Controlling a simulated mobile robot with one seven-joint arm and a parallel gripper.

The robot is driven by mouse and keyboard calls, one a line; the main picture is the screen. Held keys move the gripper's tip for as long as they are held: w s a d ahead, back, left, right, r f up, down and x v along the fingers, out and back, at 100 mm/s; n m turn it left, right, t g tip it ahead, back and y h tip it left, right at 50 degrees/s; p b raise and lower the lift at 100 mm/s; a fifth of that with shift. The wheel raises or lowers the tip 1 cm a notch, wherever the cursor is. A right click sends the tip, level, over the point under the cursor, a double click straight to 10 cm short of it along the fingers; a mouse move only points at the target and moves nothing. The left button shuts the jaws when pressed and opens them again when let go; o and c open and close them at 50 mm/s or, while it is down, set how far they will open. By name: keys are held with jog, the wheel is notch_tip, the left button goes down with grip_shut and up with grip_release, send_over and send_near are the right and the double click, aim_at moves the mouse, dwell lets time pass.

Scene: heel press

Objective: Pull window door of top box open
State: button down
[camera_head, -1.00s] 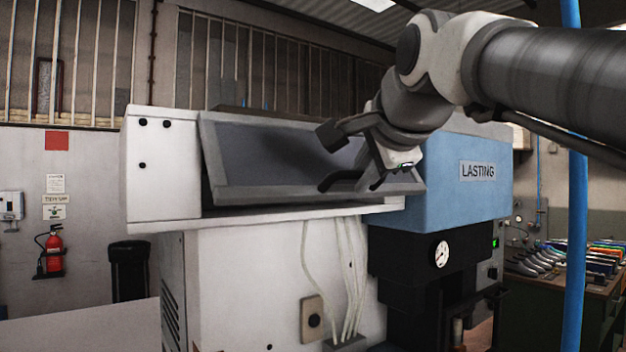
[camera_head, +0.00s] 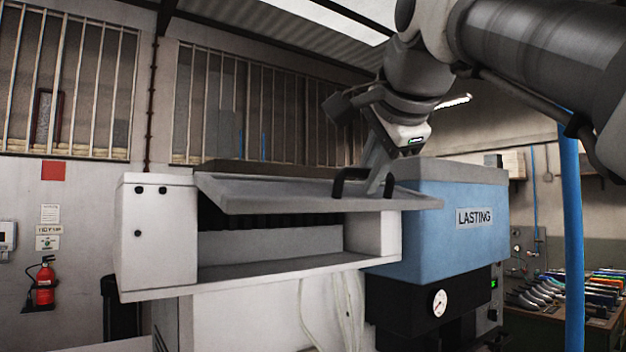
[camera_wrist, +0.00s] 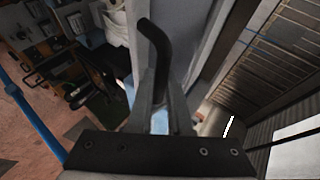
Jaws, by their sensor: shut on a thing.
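The window door (camera_head: 290,193) of the white top box (camera_head: 157,235) is swung up to nearly level, hinged along its top edge. The box interior shows below it, with a dark strip and a pale inner panel. A dark bent handle (camera_head: 346,180) stands on the door's right part. My gripper (camera_head: 380,190) is shut on the handle from above. In the wrist view, the two fingers stand on either side of the handle (camera_wrist: 153,45), whose bent end sticks out beyond them. The exact grip contact is partly hidden by the fingers.
A blue machine head (camera_head: 450,230) marked LASTING stands right of the box, with a gauge (camera_head: 439,303) below. A blue vertical pole (camera_head: 572,230) stands at right. A bench with shoe forms (camera_head: 560,295) is behind it. Pale cables hang under the box.

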jog(key=shift+w+a+r+g, duration=0.15)
jog(key=shift+r+g, duration=0.35)
jog(key=shift+r, duration=0.3)
jog(key=c, duration=0.8)
grip_release()
jog(key=shift+w+a, duration=0.15)
jog(key=shift+w, duration=0.05)
jog(key=shift+c, duration=0.2)
jog(key=shift+s, duration=0.1)
